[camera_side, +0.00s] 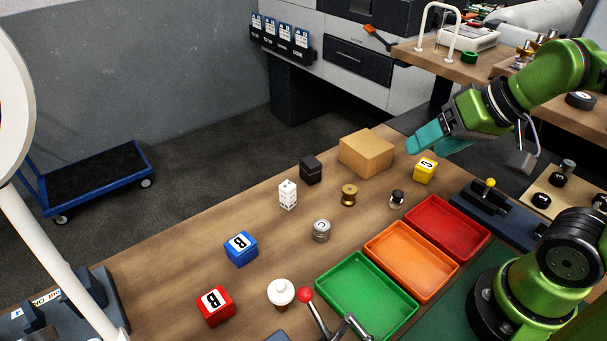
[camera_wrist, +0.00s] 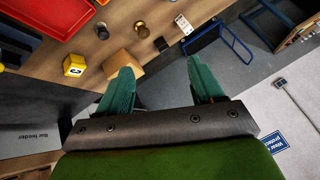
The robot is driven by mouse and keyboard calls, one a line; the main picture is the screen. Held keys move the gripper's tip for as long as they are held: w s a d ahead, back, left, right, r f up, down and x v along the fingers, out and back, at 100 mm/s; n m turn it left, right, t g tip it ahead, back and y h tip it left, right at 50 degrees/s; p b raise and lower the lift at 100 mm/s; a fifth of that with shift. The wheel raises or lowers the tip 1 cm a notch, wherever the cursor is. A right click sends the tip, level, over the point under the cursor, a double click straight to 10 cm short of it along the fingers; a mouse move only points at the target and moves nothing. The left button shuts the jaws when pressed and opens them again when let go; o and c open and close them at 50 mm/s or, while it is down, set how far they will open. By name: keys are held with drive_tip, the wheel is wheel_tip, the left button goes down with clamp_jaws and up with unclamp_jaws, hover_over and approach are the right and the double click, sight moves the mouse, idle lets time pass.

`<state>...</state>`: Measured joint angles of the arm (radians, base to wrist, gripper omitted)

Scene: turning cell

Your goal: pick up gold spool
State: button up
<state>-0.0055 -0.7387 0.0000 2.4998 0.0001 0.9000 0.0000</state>
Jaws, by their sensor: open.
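The gold spool (camera_side: 349,195) stands upright on the wooden bench, in front of the cardboard box. It also shows in the wrist view (camera_wrist: 141,30) near the top, beyond my fingertips. My gripper (camera_side: 428,139) is at the upper right in the side view, above the far right end of the bench and well away from the spool. In the wrist view its two teal fingers (camera_wrist: 158,75) are spread apart with nothing between them.
A cardboard box (camera_side: 367,152) and a yellow block (camera_side: 424,170) lie near my gripper. A black block (camera_side: 310,169), white block (camera_side: 288,194), silver part (camera_side: 321,230) and black-and-silver part (camera_side: 396,199) surround the spool. Red (camera_side: 484,243), orange and green trays stand in front.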

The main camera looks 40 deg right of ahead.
sight(350, 189)
drive_tip(key=w+f+g+h, duration=0.1)
drive_tip(key=w+f+g, duration=0.25)
drive_tip(key=w, duration=0.45)
drive_tip(key=w+f+g+h, duration=0.25)
drive_tip(key=w+f, duration=0.25)
drive_tip(key=w, duration=0.3)
drive_tip(key=shift+m+y, duration=0.3)
drive_tip(key=shift+y, duration=0.15)
drive_tip(key=f, duration=0.5)
drive_tip(key=w+f, duration=0.1)
drive_tip(key=f, duration=0.4)
drive_tip(key=d+f, duration=0.1)
drive_tip(key=f, duration=0.4)
drive_tip(key=shift+w+f, duration=0.2)
drive_tip(key=c, duration=1.1)
drive_tip(key=shift+r, duration=0.15)
